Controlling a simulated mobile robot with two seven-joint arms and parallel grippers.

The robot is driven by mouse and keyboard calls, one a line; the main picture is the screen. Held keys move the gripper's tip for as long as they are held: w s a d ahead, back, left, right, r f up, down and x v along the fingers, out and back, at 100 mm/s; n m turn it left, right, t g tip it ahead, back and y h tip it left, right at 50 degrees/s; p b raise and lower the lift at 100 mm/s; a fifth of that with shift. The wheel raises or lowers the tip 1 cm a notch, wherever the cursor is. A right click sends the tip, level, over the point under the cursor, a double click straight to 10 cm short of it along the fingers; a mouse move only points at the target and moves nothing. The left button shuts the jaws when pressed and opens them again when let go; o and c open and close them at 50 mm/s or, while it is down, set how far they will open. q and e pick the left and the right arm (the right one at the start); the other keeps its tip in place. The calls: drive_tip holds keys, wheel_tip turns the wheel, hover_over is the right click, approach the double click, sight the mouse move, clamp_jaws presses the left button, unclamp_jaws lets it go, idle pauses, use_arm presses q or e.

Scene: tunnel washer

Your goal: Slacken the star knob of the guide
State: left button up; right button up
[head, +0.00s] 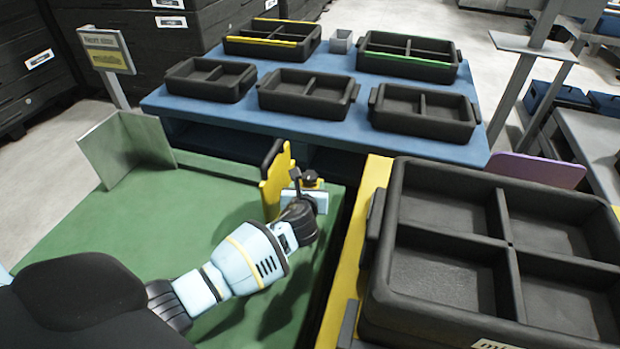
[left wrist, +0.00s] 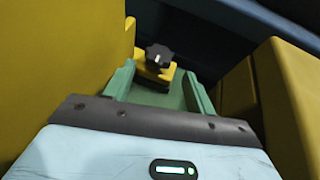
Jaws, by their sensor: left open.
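The yellow guide (head: 277,181) stands upright at the right edge of the green table. My left gripper (head: 312,187) is just to the right of it, low over the table edge, and mostly hides the star knob in the head view. In the left wrist view, the dark star knob (left wrist: 158,57) with a pale mark sits on a yellow block (left wrist: 155,73). My left gripper (left wrist: 158,72) is open there, its two fingers apart. The knob shows ahead, between and slightly beyond the fingertips. I cannot tell whether they touch it. My right gripper is not in view.
A large black compartment crate (head: 450,220) stands on a yellow-edged surface (head: 345,265) close on the right, beyond a dark gap. A blue table (head: 300,121) with several black trays is behind. A bent metal plate (head: 125,150) stands at the green table's (head: 95,222) far left corner.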

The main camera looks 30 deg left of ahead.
sight(310, 177)
use_arm(q)
drive_tip(key=b+x, duration=0.1)
drive_tip(key=x, duration=0.1)
drive_tip(key=b+x, duration=0.1)
drive_tip(key=x, duration=0.1)
drive_tip(key=b+x, duration=0.1)
drive_tip(key=x, duration=0.1)
drive_tip(key=shift+f, duration=0.3)
drive_tip(key=shift+w+a+f+b, duration=0.1)
drive_tip(key=shift+w+a+b, duration=0.15)
drive_tip(key=shift+w+b, duration=0.15)
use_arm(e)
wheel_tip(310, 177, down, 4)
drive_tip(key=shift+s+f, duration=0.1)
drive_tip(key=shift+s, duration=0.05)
use_arm(q)
drive_tip(key=c, duration=0.7)
drive_tip(key=shift+w+d+n+g+y, duration=0.1)
drive_tip(key=shift+d+n+g+y, duration=0.05)
drive_tip(key=shift+n+g+y, duration=0.45)
drive_tip(key=shift+n+g+y+b, duration=0.4)
drive_tip(key=shift+n+g+y, duration=0.1)
drive_tip(key=shift+n+y, duration=0.35)
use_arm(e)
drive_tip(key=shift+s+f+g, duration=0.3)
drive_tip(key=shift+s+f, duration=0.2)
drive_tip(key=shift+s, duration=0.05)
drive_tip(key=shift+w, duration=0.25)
